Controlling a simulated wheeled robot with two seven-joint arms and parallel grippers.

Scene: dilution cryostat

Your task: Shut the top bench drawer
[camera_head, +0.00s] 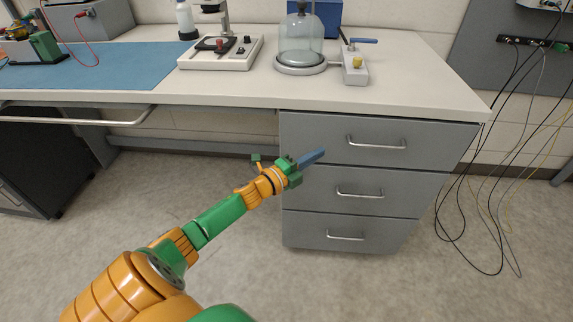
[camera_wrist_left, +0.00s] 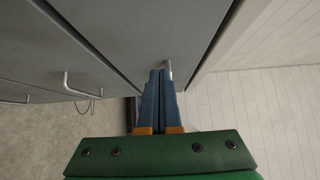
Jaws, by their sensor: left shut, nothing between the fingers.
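The top bench drawer (camera_head: 310,134) is the uppermost grey front of the unit under the bench, with a silver bar handle (camera_head: 376,143). Its front seems to stand a little proud of the drawer below; how far is hard to tell. My left gripper (camera_head: 322,153) is in front of its lower left part, left of the handle, fingers shut and empty. In the left wrist view the blue fingertips (camera_wrist_left: 160,74) point toward the drawer face (camera_wrist_left: 165,30), near a handle (camera_wrist_left: 169,69) partly hidden behind them. Contact cannot be told. My right gripper is not in view.
The middle drawer (camera_head: 310,190) and bottom drawer (camera_head: 305,232) look shut. The bench top (camera_head: 240,88) above holds a glass bell jar (camera_head: 301,40) and a white stand (camera_head: 222,52). Cables (camera_head: 462,215) hang right of the drawers. The floor in front is clear.

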